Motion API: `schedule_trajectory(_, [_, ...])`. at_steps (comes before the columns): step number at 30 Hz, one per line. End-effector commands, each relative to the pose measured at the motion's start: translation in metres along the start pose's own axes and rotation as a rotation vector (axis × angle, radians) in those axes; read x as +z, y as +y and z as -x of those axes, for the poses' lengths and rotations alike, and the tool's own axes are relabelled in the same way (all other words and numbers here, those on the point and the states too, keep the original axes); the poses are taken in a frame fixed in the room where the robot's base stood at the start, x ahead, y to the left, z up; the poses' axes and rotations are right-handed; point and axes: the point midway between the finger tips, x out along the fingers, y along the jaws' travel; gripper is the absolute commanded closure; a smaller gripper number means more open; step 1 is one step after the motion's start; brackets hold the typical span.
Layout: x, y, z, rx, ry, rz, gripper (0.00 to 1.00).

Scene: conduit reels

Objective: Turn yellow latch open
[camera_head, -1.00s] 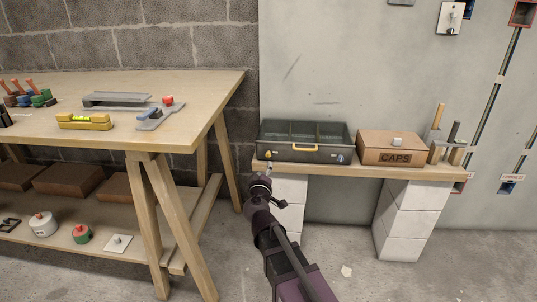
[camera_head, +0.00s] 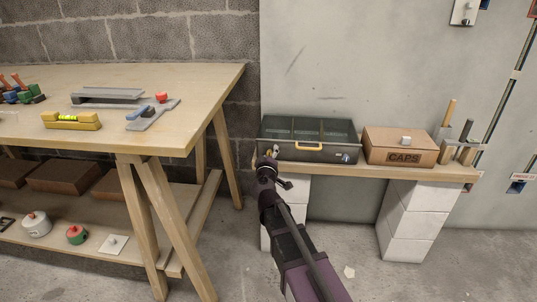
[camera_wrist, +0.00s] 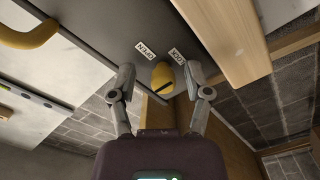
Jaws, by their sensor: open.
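A dark green compartment case (camera_head: 335,152) with a clear-looking lid stands on the small shelf. Its yellow handle (camera_head: 309,145) is on the front. The yellow latch (camera_wrist: 162,78) is a rounded knob with a dark slot on the case's front in the wrist view. Small OPEN (camera_wrist: 146,48) and LOCK (camera_wrist: 177,55) labels sit beside it; I cannot tell which one it points to. My gripper (camera_wrist: 160,82) is open, one finger on each side of the latch, with no clear contact. In the head view my gripper (camera_head: 267,163) is at the case's front left corner and partly hides it.
A brown CAPS box (camera_head: 400,147) stands right of the case, with upright-handled tools (camera_head: 446,132) beyond it. A wooden workbench (camera_head: 205,95) with a yellow level (camera_head: 71,120) stands at left. Stacked white blocks (camera_head: 415,220) hold up the shelf.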

Motion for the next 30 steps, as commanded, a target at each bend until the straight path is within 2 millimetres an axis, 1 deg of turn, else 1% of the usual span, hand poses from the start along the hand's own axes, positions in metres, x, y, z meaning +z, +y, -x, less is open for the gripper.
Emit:
schedule_trajectory(4, [-0.0035,-0.0027,0.0015,-0.003,0.004,0.000,0.37])
schedule_trajectory(5, [-0.0039,-0.0031,0.0017,-0.004,0.005,0.000,0.40])
schedule_trajectory(6, [-0.0044,-0.0035,0.0019,-0.004,0.005,0.000,0.51])
schedule_trajectory(8, [-0.0050,-0.0040,0.0022,-0.005,0.006,0.000,0.69])
schedule_trajectory(9, [-0.0053,-0.0042,0.0023,-0.005,0.006,0.000,0.81])
schedule_trajectory(11, [-0.0056,-0.0044,0.0024,-0.005,0.006,0.000,0.99])
schedule_trajectory(15, [-0.0072,-0.0056,0.0048,-0.010,0.013,0.000,1.00])
schedule_trajectory(22, [-0.0078,-0.0061,0.0032,-0.007,0.009,0.015,1.00])
schedule_trajectory(30, [-0.0083,-0.0065,0.0030,-0.007,0.010,0.107,1.00])
